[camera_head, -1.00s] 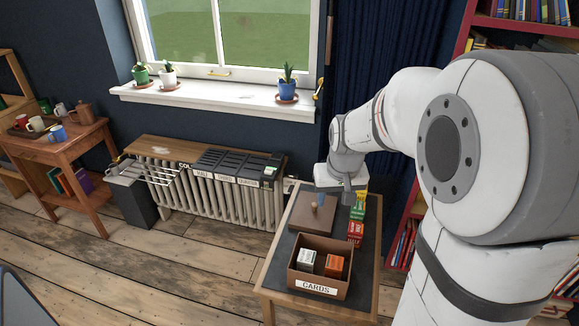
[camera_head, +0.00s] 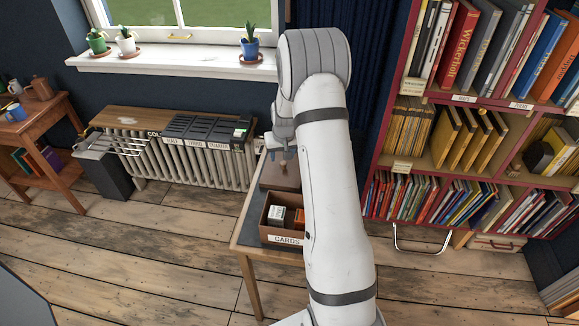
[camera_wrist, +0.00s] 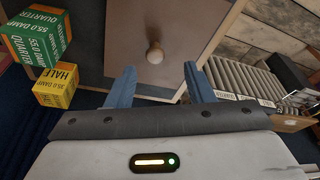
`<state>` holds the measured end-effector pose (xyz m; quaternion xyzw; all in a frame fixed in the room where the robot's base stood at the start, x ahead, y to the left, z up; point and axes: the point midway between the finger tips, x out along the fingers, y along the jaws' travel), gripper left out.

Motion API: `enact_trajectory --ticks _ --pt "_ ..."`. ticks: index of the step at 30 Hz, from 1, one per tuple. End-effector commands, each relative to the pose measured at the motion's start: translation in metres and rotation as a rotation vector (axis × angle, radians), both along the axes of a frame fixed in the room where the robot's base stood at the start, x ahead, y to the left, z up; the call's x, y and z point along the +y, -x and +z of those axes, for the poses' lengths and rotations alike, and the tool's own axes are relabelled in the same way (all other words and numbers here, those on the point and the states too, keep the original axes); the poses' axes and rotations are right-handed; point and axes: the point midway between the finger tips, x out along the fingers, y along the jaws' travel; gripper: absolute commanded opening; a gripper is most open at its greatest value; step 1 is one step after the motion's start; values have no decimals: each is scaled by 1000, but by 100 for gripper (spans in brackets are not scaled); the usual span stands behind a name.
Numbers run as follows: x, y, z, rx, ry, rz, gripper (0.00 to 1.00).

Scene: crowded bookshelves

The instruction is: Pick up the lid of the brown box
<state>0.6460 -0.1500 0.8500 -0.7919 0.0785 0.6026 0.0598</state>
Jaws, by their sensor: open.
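The brown lid (camera_wrist: 172,22) with a round wooden knob (camera_wrist: 154,53) lies flat on the small table in the wrist view. In the head view the lid (camera_head: 274,178) shows behind the box, partly hidden by my arm. The open brown box (camera_head: 268,220), labelled CARDS, stands on the table in front of the lid and holds a white and an orange pack. My gripper (camera_wrist: 157,86) is open and empty, with the knob a little beyond its two fingertips and roughly between them.
Green (camera_wrist: 37,40) and yellow (camera_wrist: 56,85) card boxes lie close to the left of the lid in the wrist view. A radiator (camera_head: 180,150) stands left of the table (camera_head: 247,236), and a full red bookshelf (camera_head: 455,100) stands at the right.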

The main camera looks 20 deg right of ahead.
Motion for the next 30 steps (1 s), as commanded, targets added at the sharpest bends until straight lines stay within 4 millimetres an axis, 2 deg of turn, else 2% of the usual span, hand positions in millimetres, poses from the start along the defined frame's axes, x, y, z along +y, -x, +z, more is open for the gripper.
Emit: enact_trajectory --ticks 10,20,30 --pt "-9 -8 -42 1 0 -1 48" --pt "-10 -9 -48 -1 1 -2 47" --pt "-10 -9 -47 -1 0 -3 19"
